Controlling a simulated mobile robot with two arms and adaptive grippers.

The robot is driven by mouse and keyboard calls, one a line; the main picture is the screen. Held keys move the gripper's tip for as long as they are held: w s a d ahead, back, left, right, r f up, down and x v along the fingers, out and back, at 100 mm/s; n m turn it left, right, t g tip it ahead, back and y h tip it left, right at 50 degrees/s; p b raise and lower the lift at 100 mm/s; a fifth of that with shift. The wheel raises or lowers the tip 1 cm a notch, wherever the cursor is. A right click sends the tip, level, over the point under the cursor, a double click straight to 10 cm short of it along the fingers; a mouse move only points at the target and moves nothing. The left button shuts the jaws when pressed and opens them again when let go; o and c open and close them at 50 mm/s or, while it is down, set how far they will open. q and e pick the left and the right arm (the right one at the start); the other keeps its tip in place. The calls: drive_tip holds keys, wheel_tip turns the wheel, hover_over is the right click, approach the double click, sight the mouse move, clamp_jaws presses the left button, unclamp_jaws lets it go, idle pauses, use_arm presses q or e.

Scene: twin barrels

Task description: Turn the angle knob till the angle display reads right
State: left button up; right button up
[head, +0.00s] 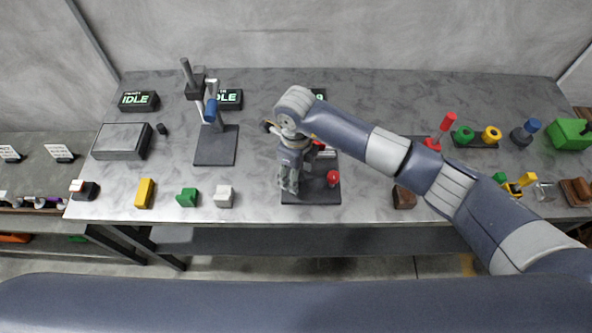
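My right gripper (290,187) points down over a dark base plate (300,198) at the middle of the table, in front of the right-hand device. My arm and gripper hide most of that device; a red knob (333,178) shows just to the gripper's right, apart from it. Whether the fingers are open or shut is unclear. I cannot tell which part is the angle knob. A display (319,94) behind my arm is mostly covered and its reading cannot be made out. Two other displays, at the left (138,100) and left of centre (230,98), read IDLE. My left gripper is out of view.
A left device with a blue handle (211,110) stands on a plate (215,158). Yellow (145,193), green (187,197) and white (223,196) blocks line the front edge. A grey box (120,141) is at left; a red lever (446,124) and knobs stand right.

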drive_tip(key=c, duration=0.8)
drive_tip(key=shift+f+n+b, duration=0.15)
drive_tip(key=shift+n+b, duration=0.55)
drive_tip(key=shift+b, duration=0.55)
drive_tip(key=n+b, duration=1.1)
drive_tip(key=b, duration=0.7)
drive_tip(key=shift+f+n+b, duration=0.1)
drive_tip(key=shift+n+b, duration=0.25)
drive_tip(key=shift+n, duration=0.05)
drive_tip(key=shift+r+n+b, duration=0.25)
drive_tip(key=shift+n+b, duration=1.1)
drive_tip(key=shift+n, duration=0.05)
drive_tip(key=o, duration=1.1)
drive_tip(key=shift+c, duration=0.2)
